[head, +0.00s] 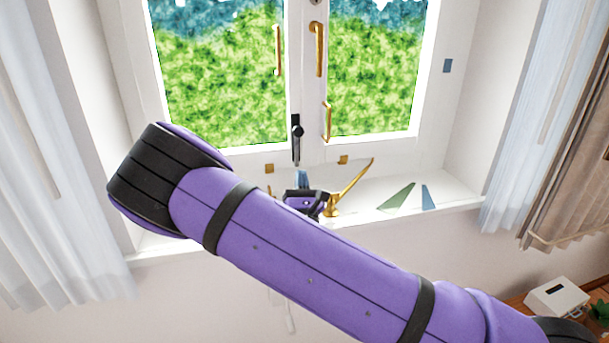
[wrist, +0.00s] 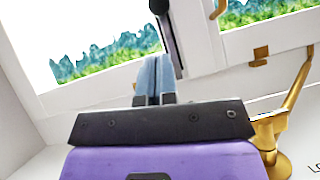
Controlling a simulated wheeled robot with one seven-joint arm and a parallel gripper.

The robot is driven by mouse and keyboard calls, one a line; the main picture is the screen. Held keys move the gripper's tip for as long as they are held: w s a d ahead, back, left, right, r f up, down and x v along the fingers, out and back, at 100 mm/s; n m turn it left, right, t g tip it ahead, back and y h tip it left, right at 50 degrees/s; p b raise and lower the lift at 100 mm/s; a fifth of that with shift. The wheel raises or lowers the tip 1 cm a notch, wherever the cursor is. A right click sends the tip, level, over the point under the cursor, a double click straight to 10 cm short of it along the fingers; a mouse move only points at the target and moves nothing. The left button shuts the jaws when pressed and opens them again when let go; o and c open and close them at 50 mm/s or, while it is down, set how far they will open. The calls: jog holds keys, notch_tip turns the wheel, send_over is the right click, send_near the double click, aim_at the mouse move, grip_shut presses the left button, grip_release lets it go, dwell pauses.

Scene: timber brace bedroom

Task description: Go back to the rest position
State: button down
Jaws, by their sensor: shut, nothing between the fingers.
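My gripper (head: 302,176) is at the window sill, just below the lower end of a black window handle (head: 296,138) in the head view. In the wrist view, the blue-grey fingers of my gripper (wrist: 154,66) are together and empty. They point up and away at the window, beside the black handle (wrist: 166,32). I cannot tell whether they touch it. My purple arm crosses the lower head view and hides part of the sill and wall.
A brass stay (head: 350,187) stands on the sill (head: 455,202) close to the right of my gripper; it also shows in the wrist view (wrist: 272,135). Curtains hang left (head: 40,150) and right (head: 570,130). A white box (head: 557,298) is at lower right.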

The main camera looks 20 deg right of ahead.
jog(key=shift+r, duration=0.1)
jog(key=s+d+r+m+g+h, duration=0.3)
jog(key=d+r+m+g+h, duration=0.1)
jog(key=d+m+g+h, duration=0.4)
jog(key=s+d+r+m+g+h, duration=0.3)
jog(key=d+m+g+h, duration=0.3)
jog(key=d+m+h, duration=0.25)
jog(key=s+d+r+m+g+y, duration=0.3)
jog(key=s+d+m+g+y, duration=0.3)
jog(key=s+m+g, duration=0.4)
jog(key=s+a+r+m+t+y, duration=0.1)
jog(key=s+a+r+m+y, duration=0.1)
jog(key=s, duration=0.5)
jog(key=s+a+r+m+t+y, duration=0.1)
jog(key=s+a+r+t+y, duration=0.1)
jog(key=s+a+r+y, duration=0.2)
jog(key=s+a+r+m+t+y, duration=0.1)
jog(key=s+a+r+m+y, duration=0.1)
jog(key=s+y, duration=0.6)
notch_tip(320, 180, up, 2)
jog(key=shift+s+a+r+m, duration=0.1)
jog(key=shift+s+a+m, duration=0.25)
jog(key=shift+s+a, duration=0.55)
jog(key=shift+d, duration=0.1)
